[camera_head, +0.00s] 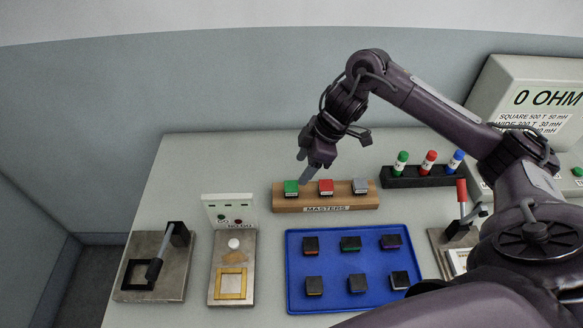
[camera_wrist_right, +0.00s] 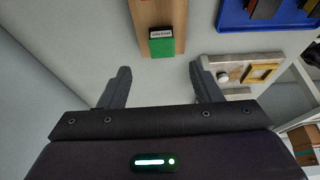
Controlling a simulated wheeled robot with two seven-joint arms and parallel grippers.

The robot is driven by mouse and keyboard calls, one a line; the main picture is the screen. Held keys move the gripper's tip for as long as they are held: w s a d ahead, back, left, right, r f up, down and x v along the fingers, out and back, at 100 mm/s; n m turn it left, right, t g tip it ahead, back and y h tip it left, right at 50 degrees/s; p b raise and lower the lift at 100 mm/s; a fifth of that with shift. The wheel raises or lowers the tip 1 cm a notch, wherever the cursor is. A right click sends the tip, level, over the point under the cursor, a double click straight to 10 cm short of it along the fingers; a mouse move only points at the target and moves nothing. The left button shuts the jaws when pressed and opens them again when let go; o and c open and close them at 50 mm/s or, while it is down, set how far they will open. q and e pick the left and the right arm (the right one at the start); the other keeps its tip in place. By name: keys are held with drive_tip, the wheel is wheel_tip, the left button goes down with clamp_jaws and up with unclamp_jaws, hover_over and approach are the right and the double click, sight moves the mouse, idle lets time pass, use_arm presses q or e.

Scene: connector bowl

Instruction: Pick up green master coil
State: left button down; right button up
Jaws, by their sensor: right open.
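The green master coil (camera_head: 291,187) stands at the left end of the wooden MASTERS rack (camera_head: 325,203). A red coil (camera_head: 326,186) and a grey coil (camera_head: 360,185) stand to its right. My right gripper (camera_head: 304,180) is above and slightly behind the rack, near the green coil. In the right wrist view the gripper (camera_wrist_right: 161,82) is open and empty. The green coil (camera_wrist_right: 161,46) lies ahead of the gap between its fingertips, apart from both. My left gripper is not in view.
A blue tray (camera_head: 346,240) with several dark coils lies in front of the rack. A black rack (camera_head: 412,178) with coloured cylinders stands to the right. A lever fixture (camera_head: 145,292) and a white-panelled fixture (camera_head: 229,210) stand left. A meter box (camera_head: 540,90) is at back right.

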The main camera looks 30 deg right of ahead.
sight(289, 185)
drive_tip(key=x, duration=0.2)
drive_tip(key=shift+a+f, duration=0.1)
drive_tip(key=shift+f, duration=0.2)
drive_tip(key=x, duration=0.4)
drive_tip(key=shift+a+p, duration=0.25)
drive_tip(key=shift+p, duration=0.15)
drive_tip(key=shift+a+f, duration=0.1)
drive_tip(key=shift+f, duration=0.35)
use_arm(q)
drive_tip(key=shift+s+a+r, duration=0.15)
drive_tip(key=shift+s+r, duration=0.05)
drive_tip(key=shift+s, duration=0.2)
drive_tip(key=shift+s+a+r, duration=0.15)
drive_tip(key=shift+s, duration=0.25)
use_arm(e)
drive_tip(key=c, duration=0.5)
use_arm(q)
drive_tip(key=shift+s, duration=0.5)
use_arm(e)
drive_tip(key=c, duration=0.6)
drive_tip(key=shift+w+r, duration=0.1)
drive_tip(key=shift+r, duration=0.05)
